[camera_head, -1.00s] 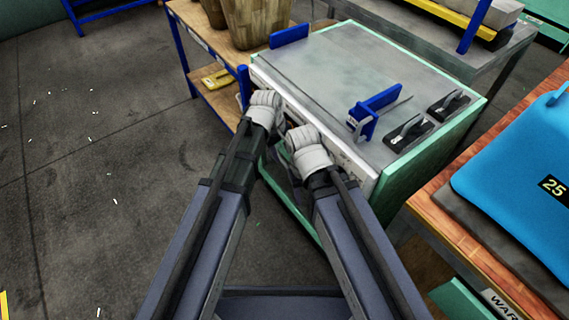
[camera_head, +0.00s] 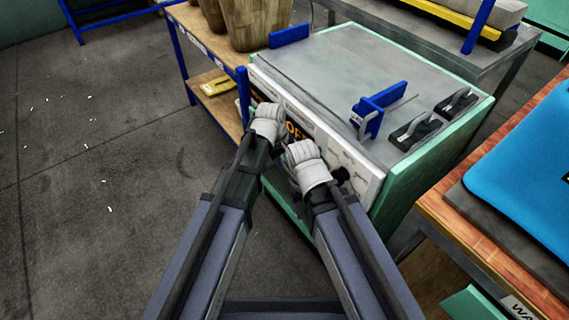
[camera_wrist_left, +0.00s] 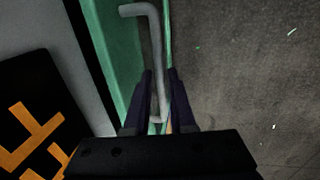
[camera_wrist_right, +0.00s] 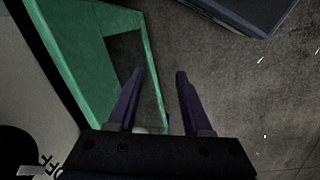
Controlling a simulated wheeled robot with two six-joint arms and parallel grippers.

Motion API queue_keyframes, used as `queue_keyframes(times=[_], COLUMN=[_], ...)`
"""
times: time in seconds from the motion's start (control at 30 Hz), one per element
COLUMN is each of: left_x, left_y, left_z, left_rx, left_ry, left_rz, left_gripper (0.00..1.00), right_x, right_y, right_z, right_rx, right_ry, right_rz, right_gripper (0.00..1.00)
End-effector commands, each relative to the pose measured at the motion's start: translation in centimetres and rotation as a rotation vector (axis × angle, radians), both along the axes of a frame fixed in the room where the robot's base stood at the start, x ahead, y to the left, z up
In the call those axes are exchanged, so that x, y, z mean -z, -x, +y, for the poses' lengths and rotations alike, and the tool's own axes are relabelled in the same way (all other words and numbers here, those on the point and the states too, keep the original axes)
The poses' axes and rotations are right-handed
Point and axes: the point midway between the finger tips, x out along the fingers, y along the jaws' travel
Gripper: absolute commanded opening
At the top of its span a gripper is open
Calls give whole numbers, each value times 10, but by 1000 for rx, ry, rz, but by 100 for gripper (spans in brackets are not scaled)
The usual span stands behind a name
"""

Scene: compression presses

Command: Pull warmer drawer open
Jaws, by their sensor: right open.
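The warmer is a green cabinet with a grey metal top (camera_head: 345,75) and a pale front panel (camera_head: 360,177) at upper middle in the head view. Its green lower front edge (camera_head: 288,212) shows below my arms. In the left wrist view a grey bar handle (camera_wrist_left: 156,40) stands against the green front. My left gripper (camera_wrist_left: 161,74) has its fingers close on both sides of this handle and looks shut on it. My right gripper (camera_wrist_right: 160,72) is open and empty beside the green front (camera_wrist_right: 85,60). The fingertips and the handle are hidden in the head view.
A blue-edged wooden shelf (camera_head: 218,102) with baskets (camera_head: 258,20) stands at the left of the warmer. A wooden bench (camera_head: 480,235) with a blue item (camera_head: 530,150) is at the right. Two dark lever pieces (camera_head: 412,130) sit on the top.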

Motion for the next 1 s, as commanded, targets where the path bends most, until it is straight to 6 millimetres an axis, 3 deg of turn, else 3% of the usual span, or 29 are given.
queue_keyframes(times=[0.2,1.0], left_x=[0,0], left_y=[0,0], left_z=[0,0], left_rx=[0,0], left_ry=[0,0], left_rz=[0,0], left_gripper=[0,0], right_x=[0,0], right_y=[0,0], right_z=[0,0], right_rx=[0,0], right_ry=[0,0], right_rz=[0,0], right_gripper=[50,50])
